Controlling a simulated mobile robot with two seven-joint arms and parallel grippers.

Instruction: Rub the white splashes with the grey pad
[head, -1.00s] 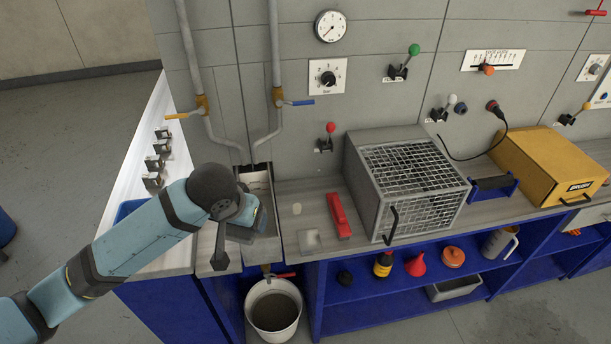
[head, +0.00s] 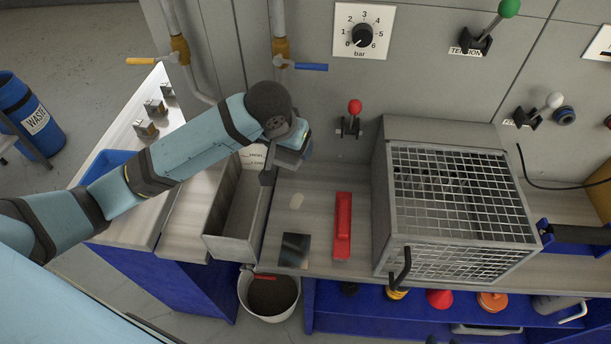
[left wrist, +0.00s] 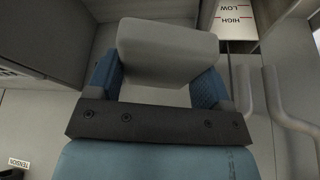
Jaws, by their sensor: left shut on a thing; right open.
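My left gripper (head: 297,152) comes in from the left, over the back left of the bench beside the metal trough. In the left wrist view its two blue fingers are shut on the grey pad (left wrist: 166,50). In the head view the wrist hides most of the fingers, and I cannot make out the pad. A pale, whitish splash (head: 297,201) lies on the bench just in front of the gripper. No touch between pad and splash shows. I cannot make out other splashes clearly. My right gripper is not seen.
The open trough (head: 232,250) marked HIGH and LOW stands left of the splash. A wire-mesh box (head: 455,215) stands further right. A red-knobbed lever (head: 352,120) is on the wall.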

